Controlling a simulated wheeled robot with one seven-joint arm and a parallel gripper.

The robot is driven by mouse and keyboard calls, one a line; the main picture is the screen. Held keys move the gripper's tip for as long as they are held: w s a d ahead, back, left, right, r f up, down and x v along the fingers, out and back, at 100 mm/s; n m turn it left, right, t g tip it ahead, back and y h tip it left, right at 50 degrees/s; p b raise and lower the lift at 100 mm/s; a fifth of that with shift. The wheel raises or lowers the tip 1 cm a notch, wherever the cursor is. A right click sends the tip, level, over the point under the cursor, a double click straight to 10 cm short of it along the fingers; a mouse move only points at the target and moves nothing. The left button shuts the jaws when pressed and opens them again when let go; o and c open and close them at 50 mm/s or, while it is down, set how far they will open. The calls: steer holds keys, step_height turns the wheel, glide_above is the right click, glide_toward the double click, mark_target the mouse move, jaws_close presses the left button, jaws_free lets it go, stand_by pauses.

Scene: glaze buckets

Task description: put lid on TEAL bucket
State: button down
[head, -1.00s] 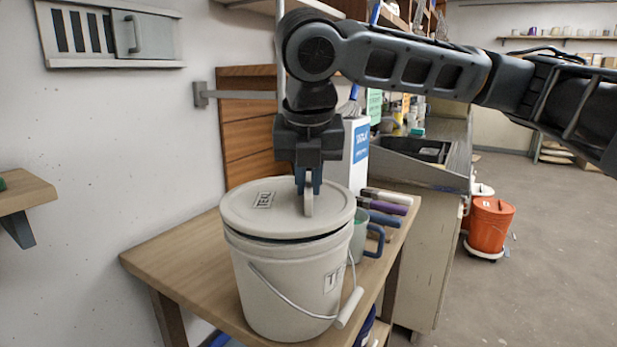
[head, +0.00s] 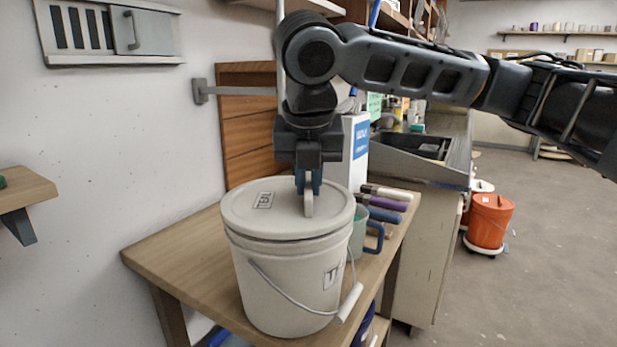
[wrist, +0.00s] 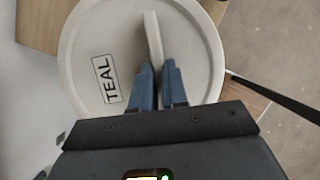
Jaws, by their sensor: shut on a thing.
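The off-white bucket (head: 285,290) stands upright on the small wooden table, with a partly visible label on its side and its wire handle hanging at the front right. The round lid (head: 245,222) lies on the bucket's rim and looks level; no clear gap shows. In the wrist view the lid (wrist: 88,45) carries a label reading TEAL. My gripper (head: 309,188) points down over the lid and is shut on the lid's upright grip, which also shows between the blue fingers in the wrist view (wrist: 153,38). The far side of the rim is hidden.
The wooden table (head: 170,255) has free room left of the bucket. A white box (head: 357,145) is behind. An orange bucket (head: 490,222) stands on the floor at right.

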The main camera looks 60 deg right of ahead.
steer(key=c, duration=0.6)
jaws_free()
steer(key=shift+r, duration=0.1)
steer(key=shift+r+p, duration=3.3)
steer(key=shift+r, duration=0.15)
jaws_close()
